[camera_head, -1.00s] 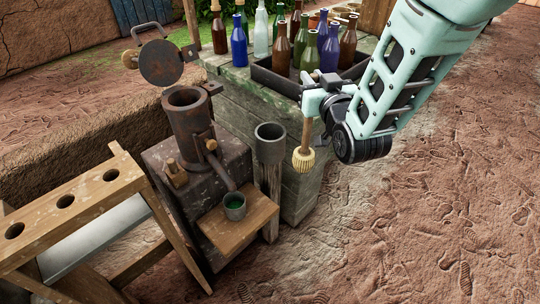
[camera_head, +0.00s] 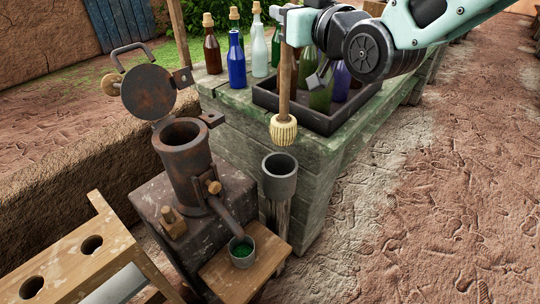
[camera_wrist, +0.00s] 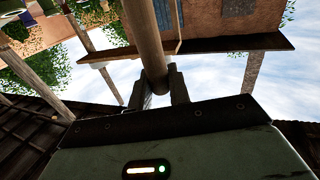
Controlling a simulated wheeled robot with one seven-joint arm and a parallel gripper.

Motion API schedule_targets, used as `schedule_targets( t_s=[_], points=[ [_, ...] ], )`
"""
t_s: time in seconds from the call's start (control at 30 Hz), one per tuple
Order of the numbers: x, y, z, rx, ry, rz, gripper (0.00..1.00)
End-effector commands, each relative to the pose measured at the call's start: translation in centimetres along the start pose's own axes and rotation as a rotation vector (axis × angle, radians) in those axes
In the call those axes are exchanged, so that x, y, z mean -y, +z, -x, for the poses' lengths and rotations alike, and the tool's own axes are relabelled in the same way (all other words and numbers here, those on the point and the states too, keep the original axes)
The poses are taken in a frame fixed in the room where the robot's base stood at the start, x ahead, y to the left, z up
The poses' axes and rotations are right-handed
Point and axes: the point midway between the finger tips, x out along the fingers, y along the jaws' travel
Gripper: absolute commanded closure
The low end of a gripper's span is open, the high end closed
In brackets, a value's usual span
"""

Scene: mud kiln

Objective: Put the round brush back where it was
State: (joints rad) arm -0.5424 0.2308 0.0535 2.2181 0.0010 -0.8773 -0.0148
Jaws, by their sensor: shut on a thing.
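The round brush (camera_head: 284,131) has a wooden handle and a pale, ribbed round head. It hangs upright, head down, with the head just above the open mouth of a grey cylindrical holder (camera_head: 279,182). The head and the holder are apart. My gripper (camera_head: 290,28) is shut on the upper part of the brush handle. In the wrist view the handle (camera_wrist: 148,45) runs between the two fingers of my gripper (camera_wrist: 160,88). The brush head is out of sight in the wrist view.
A rusty metal pot (camera_head: 182,150) with a raised lid (camera_head: 148,91) stands left of the holder. A small cup (camera_head: 242,250) with green contents sits on a wooden shelf (camera_head: 262,272). Bottles and a dark crate (camera_head: 322,122) stand on the bench behind. A holed wooden rack (camera_head: 68,262) is at lower left.

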Motion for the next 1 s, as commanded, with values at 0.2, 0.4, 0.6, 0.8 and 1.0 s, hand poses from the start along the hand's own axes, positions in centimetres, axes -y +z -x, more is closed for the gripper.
schedule_targets(
  t_s=[0.2, 0.4, 0.6, 0.8, 1.0],
  points=[
    [0.0, 2.4, 0.0, 0.005, -0.002, -0.001, 1.0],
    [0.0, 7.6, 0.0, 0.007, -0.001, -0.001, 1.0],
    [0.1, 12.1, 0.0, 0.005, -0.002, -0.001, 1.0],
    [0.0, 13.8, 0.0, 0.0, -0.001, -0.001, 1.0],
    [0.0, 15.8, 0.0, 0.003, -0.001, -0.001, 1.0]
  ],
)
